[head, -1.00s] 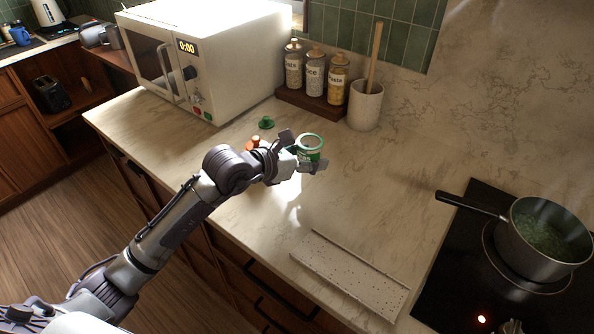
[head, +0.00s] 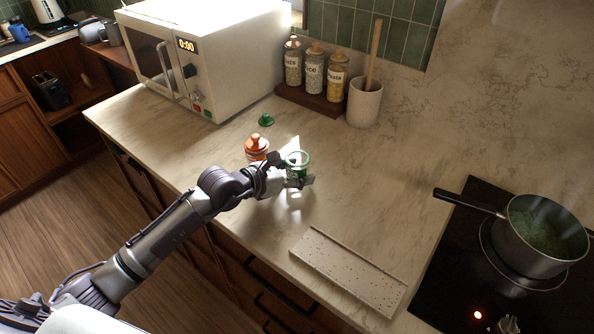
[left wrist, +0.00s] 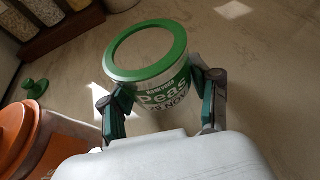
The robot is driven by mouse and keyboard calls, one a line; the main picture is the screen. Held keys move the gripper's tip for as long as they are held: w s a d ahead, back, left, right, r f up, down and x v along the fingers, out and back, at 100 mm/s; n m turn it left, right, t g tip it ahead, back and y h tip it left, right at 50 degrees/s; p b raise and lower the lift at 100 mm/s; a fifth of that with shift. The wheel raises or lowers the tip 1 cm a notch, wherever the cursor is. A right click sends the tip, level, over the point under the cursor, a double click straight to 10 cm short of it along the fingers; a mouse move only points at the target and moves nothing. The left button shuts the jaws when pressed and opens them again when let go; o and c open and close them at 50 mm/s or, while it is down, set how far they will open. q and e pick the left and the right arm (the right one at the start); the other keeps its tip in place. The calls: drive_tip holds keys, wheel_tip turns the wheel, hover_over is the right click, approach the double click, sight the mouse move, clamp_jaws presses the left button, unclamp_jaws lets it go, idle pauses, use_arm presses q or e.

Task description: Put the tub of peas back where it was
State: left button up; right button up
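The tub of peas (head: 298,160) is a small white tub with a green rim and a "Peas" label. My left gripper (head: 292,172) has a finger on either side of it and appears shut on it, above the counter between the orange jar and the speckled board. In the left wrist view the tub (left wrist: 150,85) sits between the two fingers (left wrist: 160,102), label toward the camera and rim up. I cannot tell whether its base touches the counter.
An orange lidded jar (head: 256,148) stands just left of the tub. A green knobbed lid (head: 265,120) lies behind it. The microwave (head: 210,60), jar rack (head: 310,102) and utensil crock (head: 364,105) line the back. A speckled board (head: 345,275) and a pot (head: 540,245) on the hob are right.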

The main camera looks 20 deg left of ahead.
use_arm(q)
drive_tip(key=shift+o, duration=1.3)
drive_tip(key=shift+r, duration=0.1)
drive_tip(key=b+v, duration=0.2)
drive_tip(key=v, duration=0.9)
drive_tip(key=shift+s+a+r+b, duration=0.25)
drive_tip(key=shift+s+b, duration=0.05)
drive_tip(key=shift+s, duration=0.1)
